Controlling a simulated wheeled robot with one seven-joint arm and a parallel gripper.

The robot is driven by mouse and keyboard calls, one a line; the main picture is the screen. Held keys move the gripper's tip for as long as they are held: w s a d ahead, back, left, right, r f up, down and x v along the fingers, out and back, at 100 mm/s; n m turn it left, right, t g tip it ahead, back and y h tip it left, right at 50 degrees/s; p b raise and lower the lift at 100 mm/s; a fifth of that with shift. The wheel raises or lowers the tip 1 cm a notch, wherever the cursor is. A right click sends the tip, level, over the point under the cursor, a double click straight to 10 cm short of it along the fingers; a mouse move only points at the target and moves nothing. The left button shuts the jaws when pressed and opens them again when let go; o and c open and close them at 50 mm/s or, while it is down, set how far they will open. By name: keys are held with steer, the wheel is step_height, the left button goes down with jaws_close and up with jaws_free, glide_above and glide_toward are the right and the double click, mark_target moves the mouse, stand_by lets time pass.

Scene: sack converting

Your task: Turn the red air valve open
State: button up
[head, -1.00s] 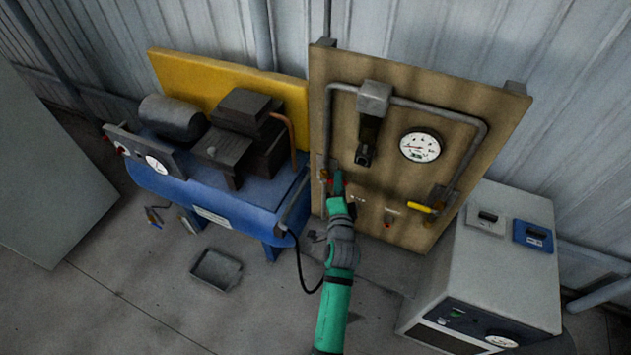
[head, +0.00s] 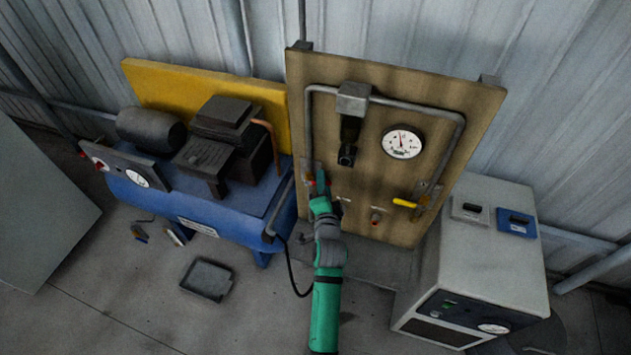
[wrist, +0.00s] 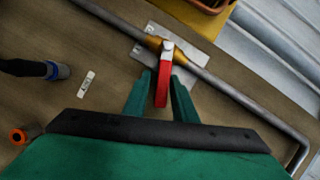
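The red valve handle (wrist: 162,85) sits on a brass fitting with a pale plate on the grey pipe (wrist: 230,88). In the wrist view it stands at a slant to the pipe, neither in line nor clearly square to it. In the head view my gripper (head: 318,183) is at the lower left of the brown panel (head: 440,140) and hides most of the handle. The round gauge (head: 402,142) has its needle pointing about straight up.
A yellow handle (head: 404,203) is at the panel's lower right. A blue compressor (head: 190,205) stands left, a grey cabinet (head: 480,260) right. A dark tray (head: 207,279) lies on the floor. A black hose hangs beside my arm.

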steer(key=shift+a+r, duration=0.1)
steer(key=shift+r, duration=0.25)
steer(key=s+d, duration=0.1)
steer(key=s, duration=0.9)
steer(key=shift+s+r, duration=0.4)
steer(key=shift+r, duration=0.05)
steer(key=shift+c, duration=0.4)
